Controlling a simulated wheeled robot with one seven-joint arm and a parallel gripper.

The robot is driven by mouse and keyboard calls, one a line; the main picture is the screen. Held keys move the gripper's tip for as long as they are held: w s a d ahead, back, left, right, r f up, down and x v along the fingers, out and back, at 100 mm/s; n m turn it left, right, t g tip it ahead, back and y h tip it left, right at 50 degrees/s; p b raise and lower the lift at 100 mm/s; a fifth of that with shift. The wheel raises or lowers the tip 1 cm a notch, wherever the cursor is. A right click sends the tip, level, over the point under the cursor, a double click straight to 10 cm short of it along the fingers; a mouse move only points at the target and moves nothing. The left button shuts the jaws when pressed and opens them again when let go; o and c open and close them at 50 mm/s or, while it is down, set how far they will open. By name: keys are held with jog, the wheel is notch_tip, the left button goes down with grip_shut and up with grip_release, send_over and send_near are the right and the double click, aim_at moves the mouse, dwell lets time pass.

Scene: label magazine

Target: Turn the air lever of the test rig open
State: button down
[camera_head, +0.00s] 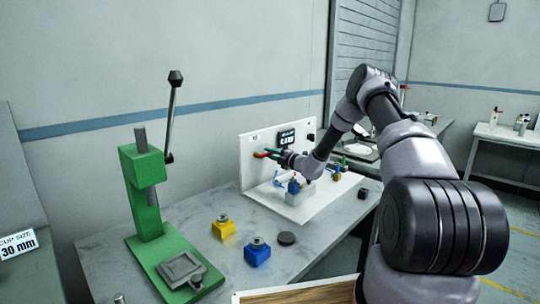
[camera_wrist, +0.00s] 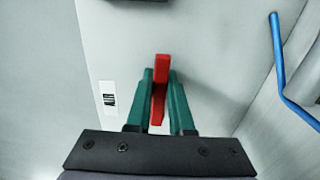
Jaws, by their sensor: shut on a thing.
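The test rig (camera_head: 254,163) is a white upright panel on a white base, standing at the far end of the grey table. Its red air lever (camera_wrist: 159,88) shows in the wrist view between the two green fingers of my gripper (camera_wrist: 160,100). My gripper is shut on the lever, one finger on each side. In the head view the red lever (camera_head: 261,155) shows as a small red piece at the panel, beside my gripper (camera_head: 272,153). A small label (camera_wrist: 109,100) is on the panel left of the lever. The valve body behind the lever is hidden.
A blue tube (camera_wrist: 284,75) runs right of my gripper. A dark display (camera_head: 287,138) is on the panel. A green press (camera_head: 145,190), a yellow block (camera_head: 223,228), a blue block (camera_head: 257,255) and a dark disc (camera_head: 287,239) stand on the table (camera_head: 205,215) nearer me.

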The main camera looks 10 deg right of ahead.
aim_at(255, 143)
jog(key=r+n, duration=0.1)
jog(key=n, duration=0.3)
jog(key=shift+s+a+r, duration=0.1)
jog(key=shift+a+r, duration=0.05)
jog(key=shift+r, duration=0.25)
jog(key=n, duration=0.1)
jog(key=r+n, duration=0.1)
jog(key=n, duration=0.1)
jog(key=shift+s+a+r+n, duration=0.25)
jog(key=shift+a+r+n, duration=0.05)
jog(key=shift+a+n, duration=0.1)
jog(key=n, duration=0.2)
jog(key=shift+s+a+r+n, duration=0.3)
jog(key=shift+a+r+n, duration=0.05)
jog(key=shift+r+n, duration=0.05)
jog(key=n, duration=0.1)
jog(key=s+a+n, duration=0.1)
jog(key=n, duration=0.1)
jog(key=shift+a+r, duration=0.15)
jog(key=shift+r, duration=0.25)
jog(key=shift+s+a+r+n, duration=0.1)
jog(key=shift+s+a+n, duration=0.1)
jog(key=shift+n, duration=0.55)
jog(key=shift+s+a+n, duration=0.15)
jog(key=shift+a+n, duration=0.1)
jog(key=shift+n, duration=0.45)
jog(key=shift+s+a+r+n, duration=0.1)
jog(key=shift+s+a+n, duration=0.1)
jog(key=shift+n, duration=0.55)
jog(key=shift+f, duration=0.1)
